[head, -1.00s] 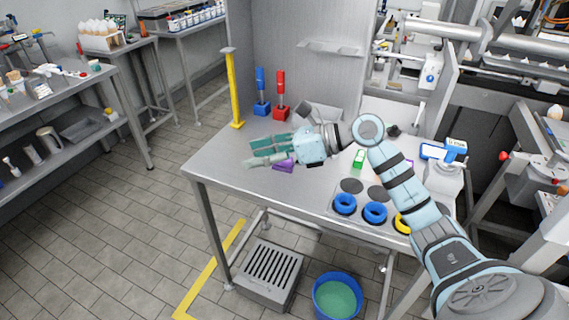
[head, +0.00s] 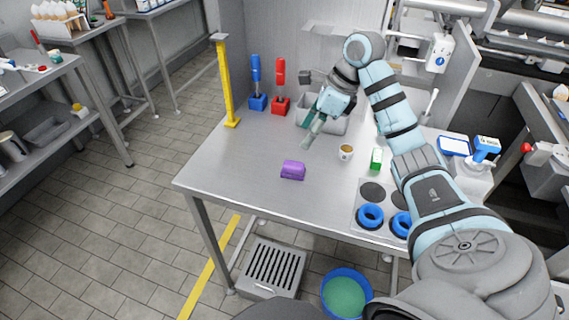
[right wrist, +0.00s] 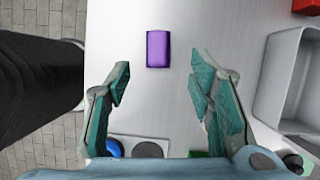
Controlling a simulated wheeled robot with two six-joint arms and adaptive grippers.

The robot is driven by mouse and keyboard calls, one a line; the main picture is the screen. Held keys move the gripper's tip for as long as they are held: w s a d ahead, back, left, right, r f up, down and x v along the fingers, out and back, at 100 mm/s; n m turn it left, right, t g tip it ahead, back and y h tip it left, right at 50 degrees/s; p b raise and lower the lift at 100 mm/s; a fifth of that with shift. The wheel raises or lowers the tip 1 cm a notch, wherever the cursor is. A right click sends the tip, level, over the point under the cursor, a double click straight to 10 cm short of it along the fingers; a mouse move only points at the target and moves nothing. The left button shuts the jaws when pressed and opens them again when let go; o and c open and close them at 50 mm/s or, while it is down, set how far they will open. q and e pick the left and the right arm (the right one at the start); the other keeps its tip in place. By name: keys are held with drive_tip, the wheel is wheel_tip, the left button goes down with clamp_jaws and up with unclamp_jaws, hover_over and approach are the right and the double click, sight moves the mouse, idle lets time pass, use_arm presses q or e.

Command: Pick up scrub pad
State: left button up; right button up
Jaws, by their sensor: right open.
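A purple block (head: 292,170), which looks like the scrub pad, lies on the steel table near its front left part. It also shows in the right wrist view (right wrist: 157,48), upper middle, beyond the fingertips and roughly in line with the gap between them. My right gripper (head: 312,132) is open and points downward above the table, behind and a little right of the purple block. In the right wrist view its two teal fingers (right wrist: 158,78) are spread with nothing between them. My left gripper is not in view.
A grey bin (head: 342,124) stands behind the right gripper. A small cup (head: 346,152) and a green-and-white item (head: 376,158) are to the right. Blue rings (head: 370,217) are at front right. A yellow post (head: 225,85) stands at the left corner. The table around the purple block is clear.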

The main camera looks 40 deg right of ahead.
drive_tip(key=x, duration=1.1)
drive_tip(key=shift+s+d+f, duration=0.2)
drive_tip(key=shift+s+f, duration=0.1)
drive_tip(key=shift+s, duration=0.05)
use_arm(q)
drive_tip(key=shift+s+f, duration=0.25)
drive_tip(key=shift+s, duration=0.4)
use_arm(e)
drive_tip(key=shift+s+r, duration=0.15)
drive_tip(key=shift+c, duration=0.4)
clamp_jaws()
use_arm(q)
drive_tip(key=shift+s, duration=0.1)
use_arm(e)
drive_tip(key=shift+r, duration=0.1)
wheel_tip(320, 180, up, 11)
drive_tip(key=p, duration=0.2)
wheel_tip(320, 180, up, 9)
drive_tip(key=p, duration=0.9)
hover_over(295, 164)
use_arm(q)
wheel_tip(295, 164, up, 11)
use_arm(e)
drive_tip(key=shift+d, duration=0.1)
